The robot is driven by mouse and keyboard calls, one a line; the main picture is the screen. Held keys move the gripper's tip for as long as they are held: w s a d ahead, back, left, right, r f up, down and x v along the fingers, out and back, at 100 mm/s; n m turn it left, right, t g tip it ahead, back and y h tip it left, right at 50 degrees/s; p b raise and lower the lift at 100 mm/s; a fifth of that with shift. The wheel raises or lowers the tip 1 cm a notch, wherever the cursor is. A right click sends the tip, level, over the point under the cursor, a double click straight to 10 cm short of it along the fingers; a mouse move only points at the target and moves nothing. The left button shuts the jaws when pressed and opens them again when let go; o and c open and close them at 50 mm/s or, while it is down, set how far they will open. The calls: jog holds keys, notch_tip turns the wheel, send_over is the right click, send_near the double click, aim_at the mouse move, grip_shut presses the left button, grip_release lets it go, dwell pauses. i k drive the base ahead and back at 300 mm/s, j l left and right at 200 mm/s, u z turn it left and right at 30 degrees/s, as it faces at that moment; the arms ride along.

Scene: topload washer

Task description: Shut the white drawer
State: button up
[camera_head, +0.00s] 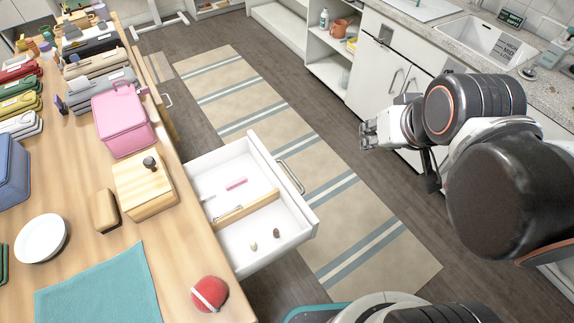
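The white drawer (291,222) stands pulled out from the right side of the long wooden table, below its top. Its front panel faces right and carries a metal handle (291,177). A wooden divider splits its inside; a pink item (236,184) lies in the far part and two small roundish items lie in the near part.
Another drawer (160,95) is slightly out farther back. White cabinets (384,72) line the right. The striped rug (243,98) between is clear.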

aim_at(296, 222)
jog(key=i+l, duration=0.1)
jog(key=l, duration=0.3)
jog(key=i+l+u, duration=0.1)
jog(key=l, duration=0.3)
jog(key=i+l, duration=0.15)
jog(key=l, duration=0.3)
jog(key=i+l+u, duration=0.1)
jog(key=l, duration=0.3)
jog(key=l+u, duration=0.15)
jog(key=u, duration=1.55)
jog(key=k+l+z, duration=0.25)
